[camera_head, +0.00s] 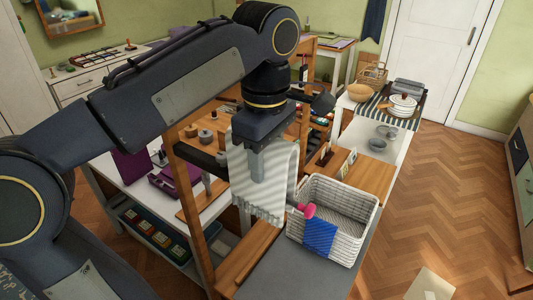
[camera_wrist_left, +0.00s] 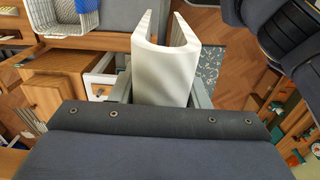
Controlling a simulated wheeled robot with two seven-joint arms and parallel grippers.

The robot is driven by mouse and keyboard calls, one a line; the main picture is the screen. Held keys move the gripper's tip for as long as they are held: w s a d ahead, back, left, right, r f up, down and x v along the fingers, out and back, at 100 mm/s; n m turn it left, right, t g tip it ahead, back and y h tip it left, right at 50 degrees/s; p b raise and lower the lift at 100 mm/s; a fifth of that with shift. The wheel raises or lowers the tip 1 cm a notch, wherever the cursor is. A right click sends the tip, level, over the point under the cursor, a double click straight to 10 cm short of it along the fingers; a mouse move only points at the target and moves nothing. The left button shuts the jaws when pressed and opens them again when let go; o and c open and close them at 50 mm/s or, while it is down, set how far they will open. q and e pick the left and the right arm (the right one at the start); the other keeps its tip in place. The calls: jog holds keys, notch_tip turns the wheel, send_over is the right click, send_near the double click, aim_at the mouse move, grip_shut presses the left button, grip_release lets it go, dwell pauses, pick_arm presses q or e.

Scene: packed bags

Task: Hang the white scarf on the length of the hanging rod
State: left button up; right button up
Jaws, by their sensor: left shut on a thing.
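In the left wrist view the scarf (camera_wrist_left: 165,70) is a U-shaped fold between the two fingers (camera_wrist_left: 163,92). A wooden frame (camera_head: 189,205) stands left of the scarf. Dark pieces show beside its posts, but my arm and the scarf hide most of the span between, so I cannot clearly make out the hanging rod or whether the scarf touches it. My right gripper does not show.
A white wicker basket (camera_head: 350,203) with a blue cloth (camera_head: 320,237) and a pink item (camera_head: 307,210) stands right of the scarf. A white table with purple items (camera_head: 133,165) is at left. Dishes stand on the far counter.

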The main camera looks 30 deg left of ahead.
pick_arm(q)
jog(key=shift+f+b, duration=3.4)
jog(key=shift+f, duration=1.7)
jog(key=o, duration=1.1)
notch_tip(320, 180, up, 8)
jog(key=shift+s+f+p, duration=0.1)
jog(key=shift+p, duration=0.55)
